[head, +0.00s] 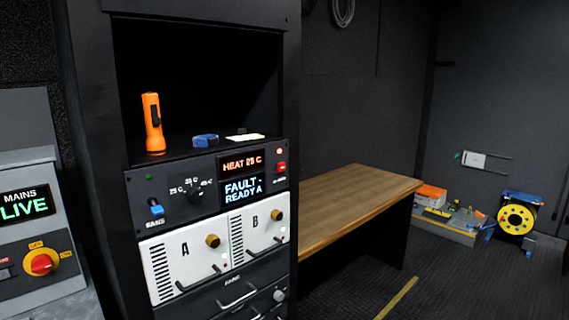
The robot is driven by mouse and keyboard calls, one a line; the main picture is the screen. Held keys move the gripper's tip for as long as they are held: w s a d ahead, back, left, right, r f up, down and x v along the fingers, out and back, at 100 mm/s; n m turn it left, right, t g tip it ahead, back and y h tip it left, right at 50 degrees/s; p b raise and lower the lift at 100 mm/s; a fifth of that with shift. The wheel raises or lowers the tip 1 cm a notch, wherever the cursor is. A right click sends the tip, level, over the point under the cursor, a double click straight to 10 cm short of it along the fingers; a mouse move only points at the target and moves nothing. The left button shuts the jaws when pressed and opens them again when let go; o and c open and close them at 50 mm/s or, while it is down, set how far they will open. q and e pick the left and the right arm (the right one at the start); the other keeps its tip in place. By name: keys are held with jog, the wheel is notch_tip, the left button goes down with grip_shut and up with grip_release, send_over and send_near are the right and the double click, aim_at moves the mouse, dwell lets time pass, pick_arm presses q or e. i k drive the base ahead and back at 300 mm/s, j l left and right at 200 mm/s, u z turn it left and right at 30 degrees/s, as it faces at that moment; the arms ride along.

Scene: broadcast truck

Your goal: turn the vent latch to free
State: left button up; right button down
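No part in the head view is clearly marked as a vent latch. The equipment rack has two white modules, A (184,262) and B (253,227), each with vent slots, a brass knob and a handle. Module A's brass knob (212,241) and module B's brass knob (277,216) are small, and their settings cannot be read. Below, dark drawers show a handle (238,297) and a round grey knob (279,295), partly at the picture's lower edge. Neither of my grippers is in view.
A control panel (200,193) shows HEAT 25 C and FAULT - READY A. An orange torch (153,125) stands on the shelf above. A mains box (28,205) reads LIVE. A wooden bench (350,200), toolbox (445,232) and cable reel (516,220) are right. Dark floor is open in front.

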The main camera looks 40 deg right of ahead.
aim_at(279, 296)
jog(key=z, duration=1.05)
